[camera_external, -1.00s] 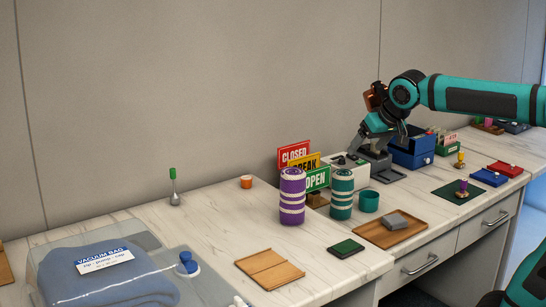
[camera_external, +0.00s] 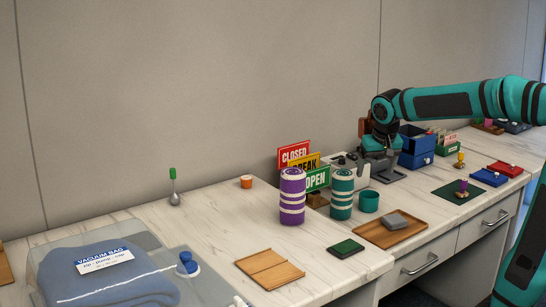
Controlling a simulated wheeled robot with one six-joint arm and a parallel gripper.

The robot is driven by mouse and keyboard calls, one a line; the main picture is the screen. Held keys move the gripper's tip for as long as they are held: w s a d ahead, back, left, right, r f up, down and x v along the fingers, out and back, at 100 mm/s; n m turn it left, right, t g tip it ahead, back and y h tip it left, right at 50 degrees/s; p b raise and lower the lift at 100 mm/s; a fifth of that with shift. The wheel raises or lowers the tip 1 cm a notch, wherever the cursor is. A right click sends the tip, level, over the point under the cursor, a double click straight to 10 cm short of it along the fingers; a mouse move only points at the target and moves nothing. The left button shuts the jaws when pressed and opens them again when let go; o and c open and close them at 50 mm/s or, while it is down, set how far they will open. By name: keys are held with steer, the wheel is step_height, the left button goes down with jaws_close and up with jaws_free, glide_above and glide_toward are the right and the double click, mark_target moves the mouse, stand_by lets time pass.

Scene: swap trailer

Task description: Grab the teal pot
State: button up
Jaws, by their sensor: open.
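The teal pot (camera_external: 369,201) is a small, round, open-topped teal vessel standing upright on the white marbled counter. It stands just right of a teal-and-white banded canister (camera_external: 342,194). My gripper (camera_external: 377,148) hangs at the end of the teal arm, above and behind the pot in the picture, near a grey machine. It is apart from the pot and holds nothing that I can see.
A purple banded canister (camera_external: 292,196) and the CLOSED, BREAK and OPEN signs (camera_external: 317,179) stand left of the pot. A wooden tray (camera_external: 376,237) with a grey block lies in front. A blue drawer box (camera_external: 416,159) stands behind. Counter between canisters and orange cup (camera_external: 246,182) is clear.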

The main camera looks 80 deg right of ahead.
mark_target(370, 192)
steer(key=shift+a+x, duration=0.25)
steer(key=shift+x, duration=2.05)
steer(key=shift+a+x, duration=0.2)
steer(key=shift+x, duration=2.15)
steer(key=shift+f, duration=0.1)
steer(key=c, duration=1.1)
steer(key=shift+o, duration=0.2)
